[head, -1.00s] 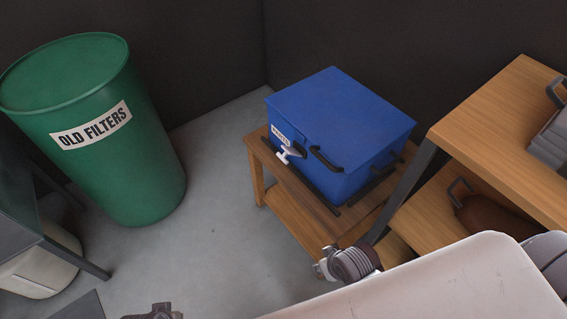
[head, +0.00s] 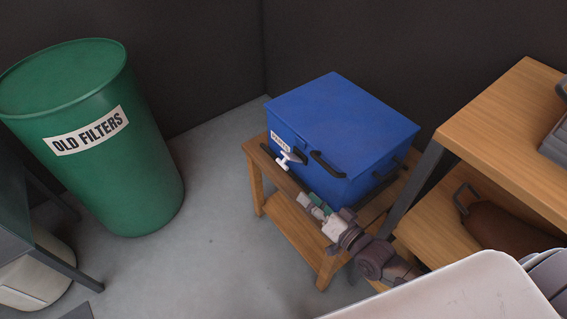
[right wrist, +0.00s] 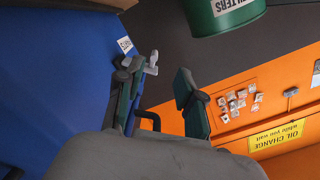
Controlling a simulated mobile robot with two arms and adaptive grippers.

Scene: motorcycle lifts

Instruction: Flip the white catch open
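The white catch (head: 286,160) is a small T-shaped piece on the front of the blue box (head: 345,120), beside its label. It also shows in the right wrist view (right wrist: 152,64), close to the left finger's tip and beyond it. My right gripper (head: 312,202) is in front of the box, below and right of the catch, pointing toward it. In the right wrist view its two green-padded fingers (right wrist: 158,72) are spread with nothing held between them. Whether a finger touches the catch cannot be told. My left gripper is not in view.
The box has black handles and stands on a small wooden table (head: 257,190). A green barrel (head: 100,180) marked OLD FILTERS stands left, with clear floor (head: 220,200) between. A wooden shelf unit (head: 490,110) stands close on the right.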

